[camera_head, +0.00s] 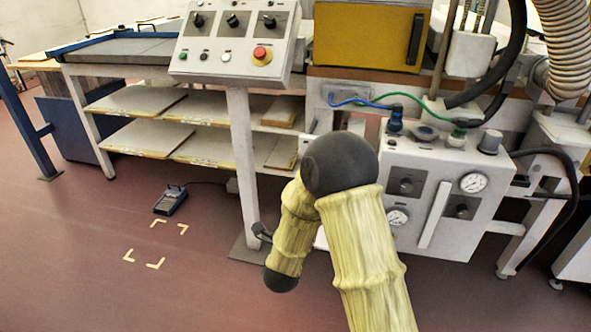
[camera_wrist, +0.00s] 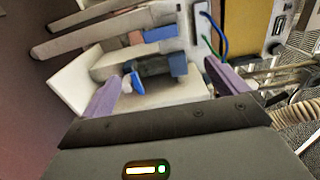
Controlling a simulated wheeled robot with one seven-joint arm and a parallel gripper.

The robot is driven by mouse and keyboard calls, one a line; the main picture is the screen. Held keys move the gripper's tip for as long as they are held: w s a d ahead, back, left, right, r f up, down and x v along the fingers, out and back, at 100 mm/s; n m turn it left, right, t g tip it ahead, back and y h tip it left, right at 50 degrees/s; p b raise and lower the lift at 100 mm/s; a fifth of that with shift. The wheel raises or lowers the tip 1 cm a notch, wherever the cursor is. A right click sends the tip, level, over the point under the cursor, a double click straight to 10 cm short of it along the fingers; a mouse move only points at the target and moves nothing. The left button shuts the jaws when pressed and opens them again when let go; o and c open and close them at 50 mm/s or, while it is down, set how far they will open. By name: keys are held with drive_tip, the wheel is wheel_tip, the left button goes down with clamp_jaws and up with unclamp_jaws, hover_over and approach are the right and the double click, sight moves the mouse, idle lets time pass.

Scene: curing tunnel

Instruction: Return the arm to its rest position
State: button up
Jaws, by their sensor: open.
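My arm (camera_head: 368,260) wears a yellow ribbed sleeve and is bent at a dark round joint in the head view. My gripper is not clearly visible there. In the wrist view my gripper (camera_wrist: 178,88) shows two purple fingers set wide apart, open, with nothing seen held between them. Beyond the fingers is a pale blocky structure (camera_wrist: 160,97) with a dark and blue part (camera_wrist: 158,66). I cannot tell what this part is or how far away it is.
A control panel (camera_head: 231,62) with a red button stands on a post behind my arm. A gauge box (camera_head: 425,215) with hoses stands to the right, below a yellow cabinet (camera_head: 366,38). Shelves (camera_head: 150,140) are at left. A foot pedal (camera_head: 171,200) lies on open floor near corner marks (camera_head: 155,242).

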drive_tip(key=s+d+f+n+g+y, duration=0.1)
drive_tip(key=s+d+n+g+y, duration=0.25)
drive_tip(key=s+n+g, duration=0.55)
drive_tip(key=s+d+f+n+g+y, duration=0.15)
drive_tip(key=s+d+n+g, duration=0.35)
drive_tip(key=s+n, duration=0.85)
wheel_tip(320, 180, up, 38)
drive_tip(key=p, duration=3.8)
drive_tip(key=shift+s+d+m+g+y, duration=0.2)
drive_tip(key=shift+s+m+g+y, duration=0.15)
drive_tip(key=shift+s, duration=0.1)
drive_tip(key=shift+r, duration=0.1)
